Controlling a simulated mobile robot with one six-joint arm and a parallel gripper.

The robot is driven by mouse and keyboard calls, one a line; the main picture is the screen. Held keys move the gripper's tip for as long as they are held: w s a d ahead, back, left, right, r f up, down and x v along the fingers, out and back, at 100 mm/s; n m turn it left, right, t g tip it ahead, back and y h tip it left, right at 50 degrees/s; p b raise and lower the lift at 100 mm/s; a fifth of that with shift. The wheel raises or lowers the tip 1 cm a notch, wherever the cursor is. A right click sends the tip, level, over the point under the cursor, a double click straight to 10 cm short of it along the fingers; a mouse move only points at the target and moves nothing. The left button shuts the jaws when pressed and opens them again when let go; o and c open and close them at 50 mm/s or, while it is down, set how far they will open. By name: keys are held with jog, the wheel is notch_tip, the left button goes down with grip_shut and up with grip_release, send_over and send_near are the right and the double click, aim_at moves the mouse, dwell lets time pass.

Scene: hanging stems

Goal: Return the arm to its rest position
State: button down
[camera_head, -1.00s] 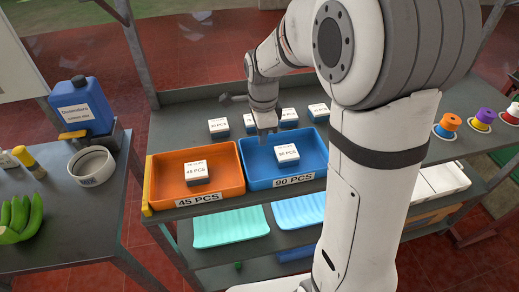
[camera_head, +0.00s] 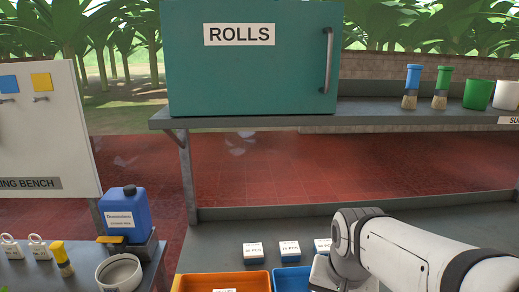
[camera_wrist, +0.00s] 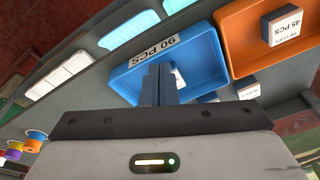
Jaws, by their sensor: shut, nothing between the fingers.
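My gripper (camera_wrist: 158,84) shows in the wrist view with its two dark fingers together and nothing between them. It is over the blue tray (camera_wrist: 205,70) labelled 90 PCS, with the tray behind the fingertips. My arm reaches in from the lower right of the head view, and its fingers cannot be made out there. The blue tray (camera_head: 289,278) is cut off at the bottom of that view. The orange tray (camera_head: 205,284) is left of it. In the wrist view the orange tray (camera_wrist: 230,45) holds a box (camera_wrist: 285,25) labelled 45 PCS.
Several small labelled boxes (camera_head: 253,252) stand behind the trays. A teal ROLLS cabinet (camera_head: 250,75) stands on the upper shelf (camera_head: 380,115). A blue jug (camera_head: 125,212) and a white bowl (camera_head: 118,272) are at left. The space between the shelf levels looks clear.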

jog(key=s+n, duration=0.4)
jog(key=shift+d+f+t, duration=0.2)
jog(key=shift+d+t, duration=0.1)
jog(key=shift+d, duration=0.1)
dwell(0.4)
